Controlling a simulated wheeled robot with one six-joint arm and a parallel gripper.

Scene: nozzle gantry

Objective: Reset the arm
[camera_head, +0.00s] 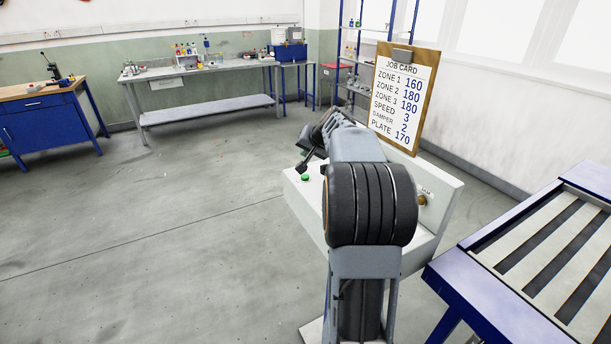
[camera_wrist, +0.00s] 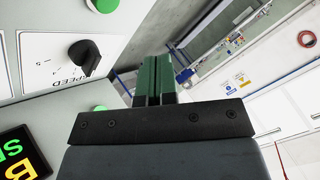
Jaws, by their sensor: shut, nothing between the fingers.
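In the wrist view, my gripper (camera_wrist: 153,78) shows as two green fingers side by side, closed together with nothing held. A black knob (camera_wrist: 85,57) on the white panel, labelled SPEED, is to the left of the fingers and apart from them. In the head view, my arm (camera_head: 368,205) reaches forward over a white console (camera_head: 312,214). My arm hides much of the console's top, and the fingers are not clear there.
A green button (camera_head: 305,178) and a brass-coloured knob (camera_head: 422,200) are on the console. A job card (camera_head: 401,95) stands behind it. A blue-framed slatted table (camera_head: 500,300) is close on the right. The floor at left is clear. A lettered display (camera_wrist: 18,155) is at lower left in the wrist view.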

